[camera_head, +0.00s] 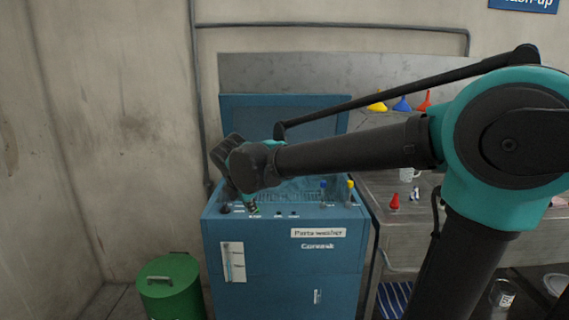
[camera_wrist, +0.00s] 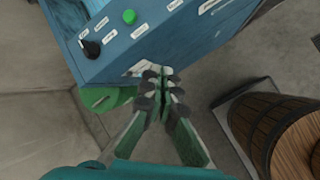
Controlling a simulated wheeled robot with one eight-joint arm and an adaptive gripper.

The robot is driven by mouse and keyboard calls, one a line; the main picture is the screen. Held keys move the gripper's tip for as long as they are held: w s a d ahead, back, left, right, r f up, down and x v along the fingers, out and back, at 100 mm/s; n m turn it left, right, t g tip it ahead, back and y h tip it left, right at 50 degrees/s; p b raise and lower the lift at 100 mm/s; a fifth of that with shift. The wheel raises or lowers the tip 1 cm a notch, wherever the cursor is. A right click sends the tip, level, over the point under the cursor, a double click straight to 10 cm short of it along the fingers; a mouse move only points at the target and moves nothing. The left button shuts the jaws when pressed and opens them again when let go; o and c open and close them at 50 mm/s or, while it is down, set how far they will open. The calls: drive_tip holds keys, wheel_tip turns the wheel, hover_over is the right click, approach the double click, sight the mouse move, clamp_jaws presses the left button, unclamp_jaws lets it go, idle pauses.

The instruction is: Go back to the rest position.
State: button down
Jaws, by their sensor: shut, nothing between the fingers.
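My gripper (camera_wrist: 160,78) shows in the wrist view with its fingers together and nothing between them. Its tips point at the front edge of the blue parts washer (camera_wrist: 165,45); I cannot tell whether they touch it. In the head view my arm reaches left across the picture to the parts washer (camera_head: 280,262), and its wrist hangs over the washer's left side. The gripper itself is mostly hidden there by the wrist. A green button (camera_wrist: 129,17) and a black knob (camera_wrist: 91,47) sit on the washer's panel, close to the gripper.
A green lidded bin (camera_head: 170,287) stands left of the washer. A wooden barrel (camera_wrist: 268,125) shows in the wrist view at the right.

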drive_tip(key=s+d+f+m+g, duration=0.1)
drive_tip(key=s+d+f+m, duration=0.2)
drive_tip(key=d+f+m, duration=0.55)
drive_tip(key=s+d+f+m+g, duration=0.1)
drive_tip(key=s+d+f+m, duration=0.15)
drive_tip(key=d+m, duration=0.65)
drive_tip(key=s+d+f+m, duration=0.9)
drive_tip(key=s+d+f, duration=0.1)
drive_tip(key=d, duration=0.1)
drive_tip(key=shift+s+d+y, duration=0.3)
drive_tip(key=shift+s+y, duration=0.1)
